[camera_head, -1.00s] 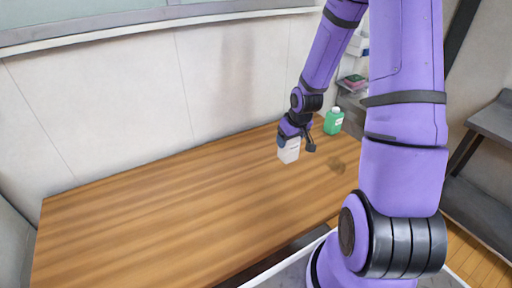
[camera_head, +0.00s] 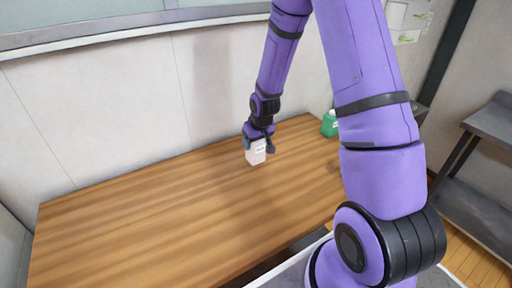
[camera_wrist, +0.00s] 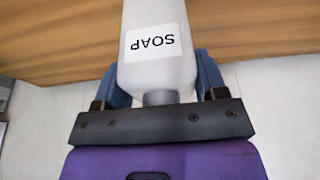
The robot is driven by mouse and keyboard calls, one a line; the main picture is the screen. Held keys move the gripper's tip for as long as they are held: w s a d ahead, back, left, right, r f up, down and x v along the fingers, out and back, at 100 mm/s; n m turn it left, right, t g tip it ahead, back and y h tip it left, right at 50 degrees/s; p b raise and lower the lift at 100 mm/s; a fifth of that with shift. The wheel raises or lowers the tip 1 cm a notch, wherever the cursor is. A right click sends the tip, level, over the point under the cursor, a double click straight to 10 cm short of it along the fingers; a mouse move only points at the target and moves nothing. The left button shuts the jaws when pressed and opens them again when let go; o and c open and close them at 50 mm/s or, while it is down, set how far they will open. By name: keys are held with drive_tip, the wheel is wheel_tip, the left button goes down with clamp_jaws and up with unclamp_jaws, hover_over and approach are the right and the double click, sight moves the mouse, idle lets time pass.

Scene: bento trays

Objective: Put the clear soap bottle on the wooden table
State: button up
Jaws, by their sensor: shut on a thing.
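The clear soap bottle (camera_head: 256,153) is pale and whitish, with a white label. In the wrist view the bottle (camera_wrist: 158,75) shows its label reading SOAP, upside down in the picture. My gripper (camera_head: 258,138) is shut on the bottle near its cap end, with a blue finger on each side; it also shows in the wrist view (camera_wrist: 160,80). The bottle looks upright, over the far part of the wooden table (camera_head: 150,225). I cannot tell whether its base touches the tabletop.
A green bottle (camera_head: 329,124) stands at the table's far right end, partly behind my arm. A grey shelf unit (camera_head: 485,190) stands at the right. The left and middle of the tabletop are clear. A pale wall (camera_head: 110,120) runs along the table's back.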

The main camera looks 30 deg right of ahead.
drive_tip(key=shift+f, duration=1.35)
drive_tip(key=o, duration=0.9)
drive_tip(key=shift+f, duration=0.15)
drive_tip(key=s+a+r, duration=0.1)
drive_tip(key=s+r, duration=0.4)
drive_tip(key=r, duration=0.5)
drive_tip(key=s+a+r+t, duration=0.15)
drive_tip(key=s+r, duration=0.25)
drive_tip(key=r, duration=0.5)
drive_tip(key=s+a+r+g, duration=0.15)
drive_tip(key=s+r, duration=0.35)
drive_tip(key=r, duration=0.5)
drive_tip(key=shift+t, duration=0.9)
drive_tip(key=shift+s+a+r, duration=0.6)
drive_tip(key=shift+s+r, duration=0.8)
drive_tip(key=shift+s, duration=1.4)
drive_tip(key=shift+s+a+r, duration=0.65)
drive_tip(key=shift+s+r, duration=0.8)
drive_tip(key=shift+s, duration=1.3)
drive_tip(key=shift+s+a+r, duration=0.6)
drive_tip(key=shift+s+r, duration=0.8)
drive_tip(key=shift+s, duration=1.4)
